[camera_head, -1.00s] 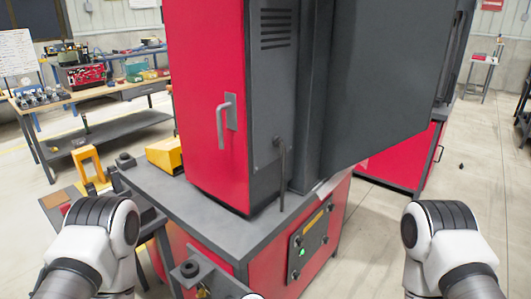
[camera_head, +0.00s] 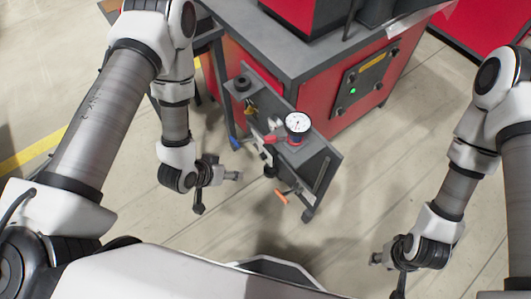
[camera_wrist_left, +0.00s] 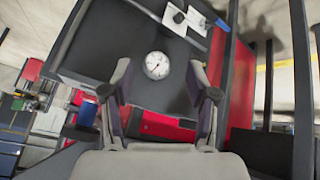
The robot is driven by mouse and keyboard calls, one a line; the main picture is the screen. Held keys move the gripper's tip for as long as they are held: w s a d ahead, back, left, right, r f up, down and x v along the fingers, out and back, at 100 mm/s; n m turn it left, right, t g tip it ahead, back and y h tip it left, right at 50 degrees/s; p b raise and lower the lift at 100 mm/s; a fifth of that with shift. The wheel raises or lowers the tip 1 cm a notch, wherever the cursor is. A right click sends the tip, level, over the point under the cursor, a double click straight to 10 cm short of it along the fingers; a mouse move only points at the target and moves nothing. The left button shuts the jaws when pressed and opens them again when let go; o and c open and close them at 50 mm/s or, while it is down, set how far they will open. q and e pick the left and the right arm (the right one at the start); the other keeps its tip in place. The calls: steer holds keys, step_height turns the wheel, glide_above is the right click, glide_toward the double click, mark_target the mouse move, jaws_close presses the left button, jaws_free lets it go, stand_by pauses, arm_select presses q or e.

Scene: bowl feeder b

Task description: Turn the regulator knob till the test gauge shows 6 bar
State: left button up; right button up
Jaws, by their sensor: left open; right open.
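My right gripper (camera_head: 388,274) is open and empty at the lower right, away from the bench. I cannot tell for certain which part is the regulator knob.
A red handle (camera_head: 270,140) lies beside the gauge, and an orange-tipped handle (camera_head: 281,197) sticks out at the bench's front. A red cabinet (camera_head: 330,118) with a green-lit panel (camera_head: 371,80) stands behind. The floor (camera_head: 345,215) between bench and right arm is clear.

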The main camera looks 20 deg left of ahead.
mark_target(261, 158)
arm_select(q)
steer(key=w+d+f+m+t+h+b, duration=0.1)
steer(key=w+d+f+t+h+b, duration=0.2)
steer(key=w+f+b, duration=0.5)
steer(key=w+a+f+t+h+b, duration=0.1)
steer(key=w+f+t+b, duration=0.1)
steer(key=f+b, duration=0.65)
steer(key=w+a+f+m+t+h+b, duration=0.1)
steer(key=w+a+f+t+h+b, duration=0.15)
steer(key=f+b, duration=0.65)
steer(key=w+a+f+t+h+b, duration=0.1)
steer(key=w+f+b, duration=0.25)
steer(key=b, duration=1.05)
steer(key=shift+y, duration=0.25)
steer(key=b+x, duration=0.1)
steer(key=x, duration=0.1)
steer(key=b+x, duration=0.1)
steer(key=x, duration=0.1)
steer(key=f+b+x, duration=0.1)
steer(key=x, duration=0.1)
steer(key=shift+d, duration=0.35)
steer(key=shift+w+d+r, duration=0.1)
steer(key=shift+w+r, duration=0.05)
steer(key=shift+w, duration=0.1)
jaws_close()
arm_select(e)
step_height(261, 158, down, 45)
steer(key=shift+f, duration=0.2)
